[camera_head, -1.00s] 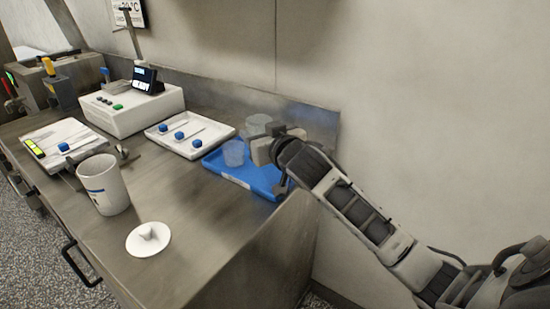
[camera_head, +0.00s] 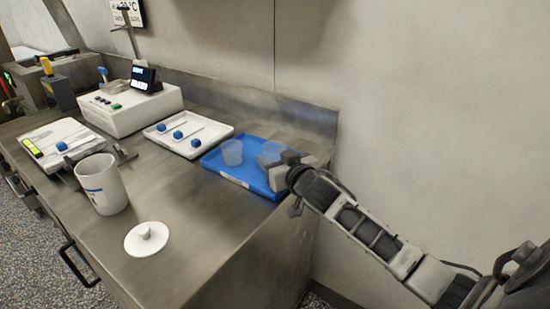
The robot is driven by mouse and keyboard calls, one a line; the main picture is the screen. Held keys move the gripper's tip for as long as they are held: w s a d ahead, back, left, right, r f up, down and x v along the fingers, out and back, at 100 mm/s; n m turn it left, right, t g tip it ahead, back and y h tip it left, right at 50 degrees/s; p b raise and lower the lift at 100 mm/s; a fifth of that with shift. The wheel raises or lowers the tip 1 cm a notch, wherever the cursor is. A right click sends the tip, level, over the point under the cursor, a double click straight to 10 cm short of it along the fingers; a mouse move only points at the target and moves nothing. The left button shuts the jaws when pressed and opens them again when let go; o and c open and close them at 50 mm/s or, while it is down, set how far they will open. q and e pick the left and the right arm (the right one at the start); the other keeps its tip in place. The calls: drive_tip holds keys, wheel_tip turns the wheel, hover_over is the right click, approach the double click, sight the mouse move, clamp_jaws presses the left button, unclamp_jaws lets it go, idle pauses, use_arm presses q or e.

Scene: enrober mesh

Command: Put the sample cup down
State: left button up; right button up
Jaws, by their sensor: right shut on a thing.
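A blue tray (camera_head: 242,177) lies at the right end of the steel counter. A clear sample cup (camera_head: 233,152) stands in its left part. My right gripper (camera_head: 277,161) is over the right part of the tray, shut on a second clear sample cup (camera_head: 270,149). The gripper hides part of this held cup. The cup is low, at about tray level, but I cannot tell whether its base touches the tray. My left gripper is not in view.
A white tray (camera_head: 206,146) with blue-capped tools lies left of the blue tray. A white jar (camera_head: 103,184) and a white lid (camera_head: 146,238) stand nearer the front. A white instrument (camera_head: 130,107) is behind. The wall is close behind the blue tray.

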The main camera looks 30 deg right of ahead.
drive_tip(key=shift+f, duration=0.6)
drive_tip(key=o, duration=1)
drive_tip(key=shift+f, duration=0.1)
drive_tip(key=shift+r, duration=0.35)
drive_tip(key=shift+s+r, duration=0.25)
drive_tip(key=s+r, duration=0.2)
drive_tip(key=s, duration=0.9)
drive_tip(key=shift+s+a, duration=0.2)
drive_tip(key=shift+a, duration=0.25)
